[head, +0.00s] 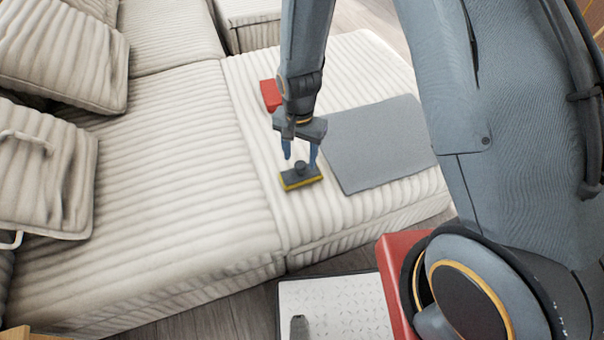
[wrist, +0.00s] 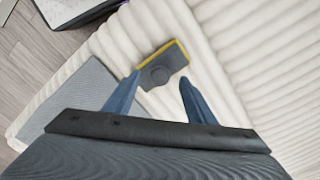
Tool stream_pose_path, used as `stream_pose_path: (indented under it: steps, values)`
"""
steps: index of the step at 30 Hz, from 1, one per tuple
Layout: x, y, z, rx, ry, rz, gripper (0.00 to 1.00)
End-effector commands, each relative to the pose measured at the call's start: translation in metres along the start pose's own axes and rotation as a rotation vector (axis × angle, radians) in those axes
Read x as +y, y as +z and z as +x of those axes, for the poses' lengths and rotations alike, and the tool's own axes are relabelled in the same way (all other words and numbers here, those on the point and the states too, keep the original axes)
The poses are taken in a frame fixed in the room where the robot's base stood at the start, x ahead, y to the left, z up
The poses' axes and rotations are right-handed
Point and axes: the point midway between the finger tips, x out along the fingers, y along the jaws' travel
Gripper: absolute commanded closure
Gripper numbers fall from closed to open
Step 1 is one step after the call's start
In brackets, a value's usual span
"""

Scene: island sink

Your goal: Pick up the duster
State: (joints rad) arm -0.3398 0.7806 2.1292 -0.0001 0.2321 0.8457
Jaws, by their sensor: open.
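The duster (head: 301,177) is a small dark grey block with a round knob on top and a yellow lower edge. It lies on the cream ribbed sofa seat, left of the grey mat. It also shows in the wrist view (wrist: 163,66), ahead of the fingertips. My gripper (head: 300,158) is open and points down just above the duster, its blue fingers near the knob. In the wrist view, my gripper (wrist: 158,82) has its two fingers apart, with nothing held between them. Whether a finger touches the duster is not clear.
A flat grey mat (head: 379,145) lies right of the duster. A red box (head: 270,95) sits behind my gripper on the sofa (head: 180,170). Ribbed cushions (head: 60,50) lean at the left. The seat left of the duster is clear.

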Motion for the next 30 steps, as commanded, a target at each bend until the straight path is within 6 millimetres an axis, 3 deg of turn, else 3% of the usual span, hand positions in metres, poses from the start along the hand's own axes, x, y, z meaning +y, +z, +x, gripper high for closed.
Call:
stream_pose_path:
  steps: [10,20,28,30]
  values:
    - [0.001,-0.005,0.043,-0.001,0.001,-0.001,0.5]
    - [0.0,-0.006,0.048,0.0,0.0,-0.001,0.5]
    - [0.0,-0.006,0.048,0.0,0.0,-0.001,0.95]
    - [0.0,-0.006,0.048,0.0,0.0,-0.001,1.0]
